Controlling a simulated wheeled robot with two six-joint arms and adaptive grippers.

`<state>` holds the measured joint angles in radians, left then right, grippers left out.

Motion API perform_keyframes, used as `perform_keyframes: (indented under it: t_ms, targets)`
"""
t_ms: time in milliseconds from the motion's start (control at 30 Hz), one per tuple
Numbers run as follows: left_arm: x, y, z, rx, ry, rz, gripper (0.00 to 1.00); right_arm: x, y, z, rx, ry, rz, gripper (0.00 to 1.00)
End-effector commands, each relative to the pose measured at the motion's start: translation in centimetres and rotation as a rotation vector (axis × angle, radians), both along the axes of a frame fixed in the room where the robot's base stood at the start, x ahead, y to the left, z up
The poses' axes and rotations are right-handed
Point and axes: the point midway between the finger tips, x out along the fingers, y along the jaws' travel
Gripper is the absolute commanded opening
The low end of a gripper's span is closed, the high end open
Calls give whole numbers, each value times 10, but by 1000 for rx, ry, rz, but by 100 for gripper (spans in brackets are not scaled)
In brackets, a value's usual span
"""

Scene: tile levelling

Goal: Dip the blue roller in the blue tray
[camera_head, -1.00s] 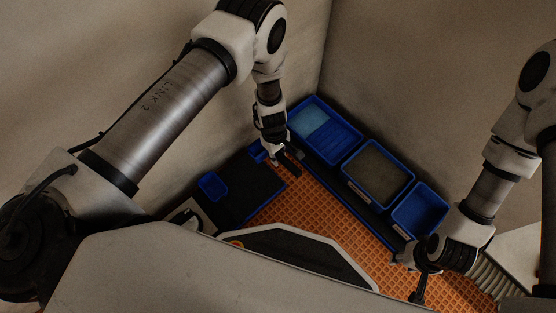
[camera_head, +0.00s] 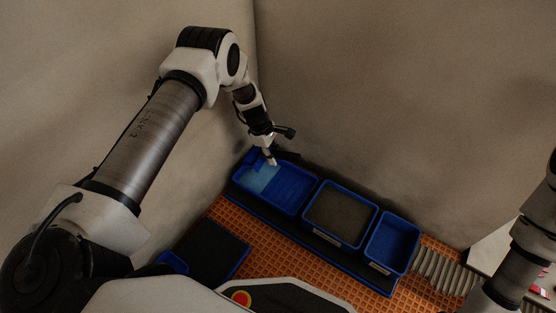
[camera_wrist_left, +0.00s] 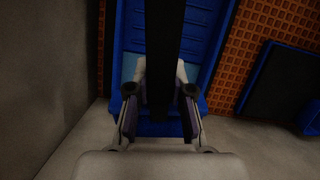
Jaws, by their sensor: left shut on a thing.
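My left gripper (camera_head: 270,158) is at the left end of the blue tray (camera_head: 293,190), which has pale blue liquid at that end and a bare blue slope at the other. It is shut on the blue roller (camera_head: 252,160), whose blue head shows by the tray's far left corner. In the left wrist view the roller head (camera_wrist_left: 160,128) lies beyond the fingers, and a black bar, seemingly its handle (camera_wrist_left: 168,45), runs up the middle, over the tray (camera_wrist_left: 132,40). I cannot tell whether the roller touches the liquid. My right gripper is out of view.
Right of the tray stand a blue-rimmed bin with brownish contents (camera_head: 341,212) and an empty-looking blue bin (camera_head: 394,242). A dark mat (camera_head: 210,250) with a blue container (camera_head: 173,262) lies nearer on the orange floor (camera_head: 262,250). Walls stand close behind and left.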

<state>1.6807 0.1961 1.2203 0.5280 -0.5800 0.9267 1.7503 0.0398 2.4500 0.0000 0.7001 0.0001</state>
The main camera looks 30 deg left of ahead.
Motion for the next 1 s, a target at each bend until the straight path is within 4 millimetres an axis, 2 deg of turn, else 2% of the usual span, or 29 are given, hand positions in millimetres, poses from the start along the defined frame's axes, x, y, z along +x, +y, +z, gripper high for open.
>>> perform_keyframes:
  t_ms: [700, 1000]
  targets:
    - [0, -1, -99, 1, -1, -2, 0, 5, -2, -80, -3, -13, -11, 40]
    - [0, -1, -105, 1, -1, -2, 0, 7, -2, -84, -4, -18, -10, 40]
